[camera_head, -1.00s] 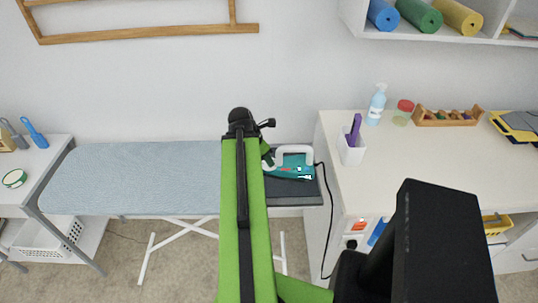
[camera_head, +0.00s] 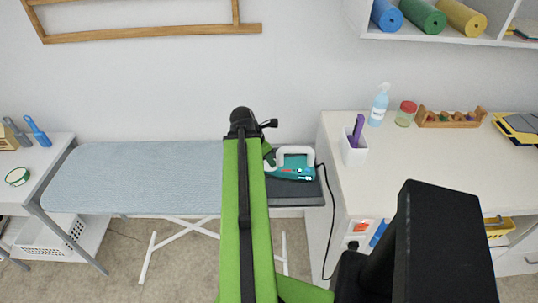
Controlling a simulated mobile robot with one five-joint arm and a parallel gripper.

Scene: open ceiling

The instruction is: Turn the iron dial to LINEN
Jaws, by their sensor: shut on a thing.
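The teal and white iron (camera_head: 293,172) lies on the dark rest at the right end of the ironing board. Its white handle faces up, and small red and white marks show on its side. My gripper (camera_head: 269,156) is at the iron's left end, mostly hidden by my green arm. It is shut at the iron, on what appears to be the dial. The dial itself and its lettering cannot be made out, so its setting cannot be read.
The blue ironing board (camera_head: 130,178) extends left, mostly bare. A black cord (camera_head: 331,220) hangs from the iron's right. The white counter (camera_head: 440,160) at right holds a white cup (camera_head: 353,155), a spray bottle (camera_head: 379,105), a jar (camera_head: 405,114) and a wooden rack (camera_head: 450,118).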

